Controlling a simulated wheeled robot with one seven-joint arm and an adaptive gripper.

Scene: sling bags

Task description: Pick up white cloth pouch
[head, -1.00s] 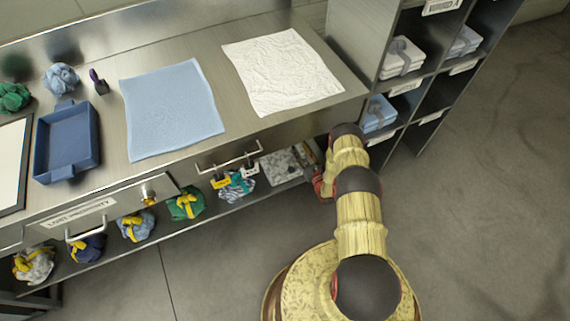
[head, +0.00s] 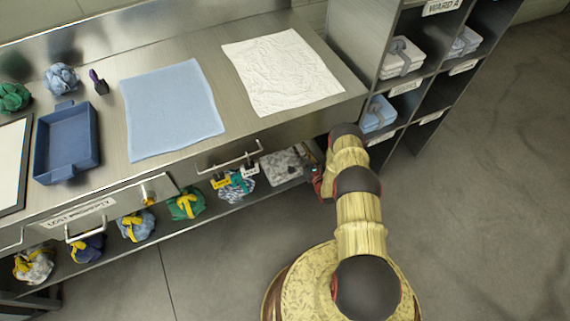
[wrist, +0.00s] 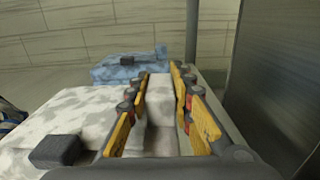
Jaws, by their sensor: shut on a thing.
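The white cloth pouch (wrist: 160,107) shows in the wrist view as a pale block between the two yellow fingers of my gripper (wrist: 163,92). The fingers are shut on it, one along each side. Its lower part is hidden by the gripper's own body. In the head view my gripper is low at the right end of the under-counter shelf, mostly hidden by my arm. The pouch cannot be made out there.
A mottled grey-white pouch (wrist: 70,120) with a dark buckle lies close on the left; a blue one (wrist: 128,68) lies behind. A metal panel (wrist: 275,70) stands close on the right. The counter (head: 215,62) overhangs the shelf. Open floor (head: 480,200) lies right.

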